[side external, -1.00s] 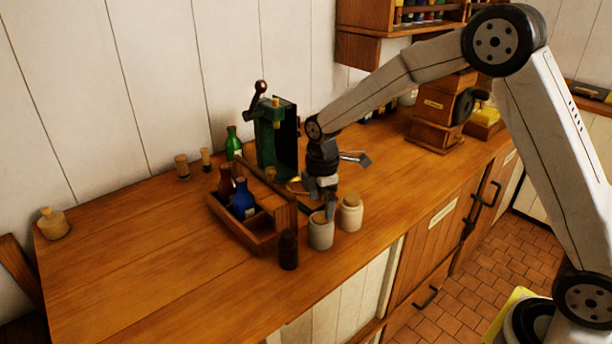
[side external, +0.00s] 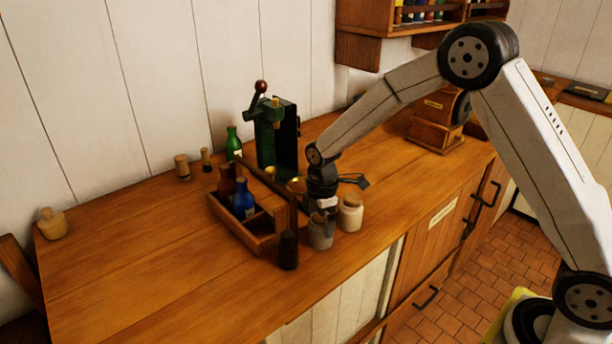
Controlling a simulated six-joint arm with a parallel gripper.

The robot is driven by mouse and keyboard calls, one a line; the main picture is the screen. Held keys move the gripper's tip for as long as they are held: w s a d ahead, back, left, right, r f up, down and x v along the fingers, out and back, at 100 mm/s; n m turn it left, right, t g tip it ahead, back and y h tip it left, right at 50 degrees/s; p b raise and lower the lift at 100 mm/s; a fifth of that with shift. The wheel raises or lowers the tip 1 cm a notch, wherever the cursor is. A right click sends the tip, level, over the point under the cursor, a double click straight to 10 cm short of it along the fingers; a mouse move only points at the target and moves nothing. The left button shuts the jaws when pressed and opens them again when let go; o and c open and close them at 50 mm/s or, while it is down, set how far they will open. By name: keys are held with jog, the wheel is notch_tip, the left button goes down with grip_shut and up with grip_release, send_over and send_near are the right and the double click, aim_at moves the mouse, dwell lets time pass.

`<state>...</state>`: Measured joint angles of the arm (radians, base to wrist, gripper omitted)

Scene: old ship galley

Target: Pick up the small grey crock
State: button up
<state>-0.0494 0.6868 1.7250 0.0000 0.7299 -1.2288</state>
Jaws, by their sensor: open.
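The small grey crock (side external: 320,238) stands upright near the front edge of the wooden worktop. My gripper (side external: 324,218) points down right over it, with the fingers at the crock's upper part. The gripper is open; it hides the crock's top, and I cannot tell whether a finger touches it. A paler crock with a cork lid (side external: 350,218) stands close by on the right.
A green press (side external: 277,140) stands behind. The worktop (side external: 140,260) is clear at the left.

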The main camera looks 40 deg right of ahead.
jog(key=shift+f, duration=1.15)
grip_shut()
